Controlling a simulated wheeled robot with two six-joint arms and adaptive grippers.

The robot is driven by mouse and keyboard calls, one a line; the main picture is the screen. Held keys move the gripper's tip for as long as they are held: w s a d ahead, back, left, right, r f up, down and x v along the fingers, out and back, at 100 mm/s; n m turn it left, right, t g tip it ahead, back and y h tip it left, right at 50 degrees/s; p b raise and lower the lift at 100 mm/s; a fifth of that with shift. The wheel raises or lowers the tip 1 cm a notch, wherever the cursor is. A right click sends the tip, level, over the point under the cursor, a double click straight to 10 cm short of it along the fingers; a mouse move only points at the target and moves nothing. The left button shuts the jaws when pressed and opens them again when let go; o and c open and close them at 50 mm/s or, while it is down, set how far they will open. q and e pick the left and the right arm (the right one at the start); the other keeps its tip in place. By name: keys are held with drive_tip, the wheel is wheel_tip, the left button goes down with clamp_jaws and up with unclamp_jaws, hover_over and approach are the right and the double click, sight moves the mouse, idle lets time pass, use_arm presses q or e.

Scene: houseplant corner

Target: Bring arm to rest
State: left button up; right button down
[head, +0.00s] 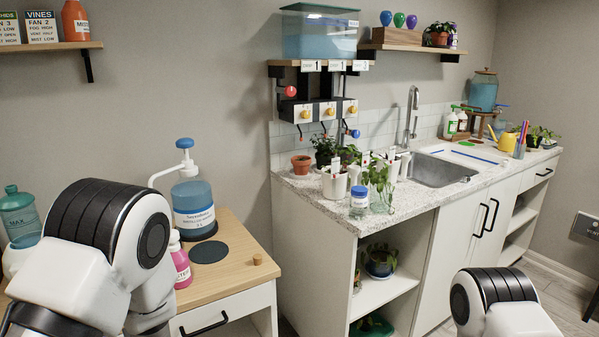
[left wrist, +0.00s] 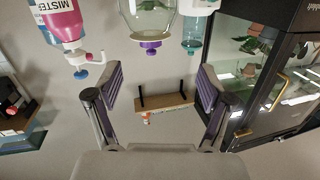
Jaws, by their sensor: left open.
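My left arm (head: 95,255) is bent at the lower left of the head view, beside the wooden side cabinet, and its gripper is outside that view. In the left wrist view my left gripper (left wrist: 158,85) has its two fingers spread wide apart, with nothing between them. A small wall shelf (left wrist: 165,105) shows in the distance beyond the gap. My right arm (head: 492,300) shows only as a white and black link at the lower right of the head view. The right gripper is hidden below the frame.
The wooden side cabinet (head: 228,268) holds a blue pump bottle (head: 194,208) and a pink bottle (head: 180,262) close to my left arm. The stone counter (head: 420,205) bears potted plants and a sink. In the left wrist view a glass-fronted cabinet (left wrist: 262,90) stands at right.

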use_arm(q)
drive_tip(key=s+d+f+m+g+h+p, duration=0.1)
drive_tip(key=s+f+m+g+h+p, duration=0.4)
drive_tip(key=s+f, duration=0.85)
drive_tip(key=s+d+f+m+g+h, duration=0.1)
drive_tip(key=s+d+f+g+h, duration=0.1)
drive_tip(key=s, duration=0.3)
drive_tip(key=s+d+f+m+g+h+p, duration=0.1)
drive_tip(key=s+d+f+g+h, duration=0.1)
drive_tip(key=s, duration=0.4)
drive_tip(key=s+d+f+g+h, duration=0.3)
drive_tip(key=s+d+f, duration=0.1)
drive_tip(key=s+d, duration=0.1)
drive_tip(key=shift+s+f+m, duration=0.2)
drive_tip(key=shift+s+m, duration=0.2)
drive_tip(key=shift+s, duration=0.1)
